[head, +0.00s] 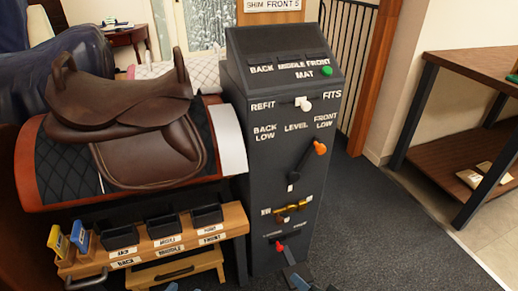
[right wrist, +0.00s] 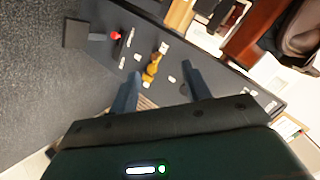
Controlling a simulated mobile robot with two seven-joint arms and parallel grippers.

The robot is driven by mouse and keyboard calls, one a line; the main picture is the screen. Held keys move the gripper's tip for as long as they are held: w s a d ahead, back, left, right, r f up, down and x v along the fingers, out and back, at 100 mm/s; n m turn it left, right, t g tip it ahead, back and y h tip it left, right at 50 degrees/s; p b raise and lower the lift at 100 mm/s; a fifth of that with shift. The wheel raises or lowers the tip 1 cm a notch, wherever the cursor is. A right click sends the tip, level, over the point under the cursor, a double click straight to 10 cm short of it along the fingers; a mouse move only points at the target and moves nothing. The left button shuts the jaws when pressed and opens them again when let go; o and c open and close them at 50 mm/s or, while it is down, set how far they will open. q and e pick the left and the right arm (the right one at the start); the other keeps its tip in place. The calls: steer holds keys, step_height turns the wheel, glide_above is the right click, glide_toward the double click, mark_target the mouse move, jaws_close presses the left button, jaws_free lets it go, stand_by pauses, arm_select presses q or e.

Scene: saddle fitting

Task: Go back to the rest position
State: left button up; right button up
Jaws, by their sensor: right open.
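My right gripper (head: 298,278) shows at the bottom edge of the head view, low in front of the dark control panel (head: 262,203). In the right wrist view its two blue-grey fingers (right wrist: 158,88) stand apart with nothing between them. A brass handle (right wrist: 152,68) on the panel lies beyond them, apart from the fingers. The brown saddle (head: 125,90) sits on a dark quilted pad (head: 62,165) over the stand at the left. I cannot make out my left gripper.
A red-tipped lever (head: 280,247) and an orange-tipped lever (head: 319,148) stick out of the panel. A wooden rack with black bins (head: 162,226) stands below the saddle. A wooden shelf unit (head: 470,66) is at the right. Dark carpet (head: 370,235) lies clear between panel and shelves.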

steer(key=s+d+r+n+g+h, duration=0.3)
steer(key=s+d+r+n+g, duration=0.15)
steer(key=s, duration=0.25)
steer(key=s+d+r+n+g+h, duration=0.2)
steer(key=s+d+r+n+g, duration=0.1)
steer(key=s+d, duration=0.3)
arm_select(q)
step_height(320, 180, up, 4)
steer(key=g+p, duration=0.3)
steer(key=p, duration=1.3)
steer(key=shift+w+f+m+y, duration=0.1)
steer(key=shift+f+m+y, duration=0.05)
steer(key=shift+m+y, duration=0.25)
arm_select(e)
steer(key=w+a+r+t+y, duration=0.2)
steer(key=w+a+r+t, duration=0.2)
steer(key=a+r+t, duration=0.3)
step_height(320, 180, up, 3)
steer(key=shift+w+a+n+y, duration=0.35)
steer(key=shift+a+n+y, duration=0.05)
steer(key=shift+n, duration=0.05)
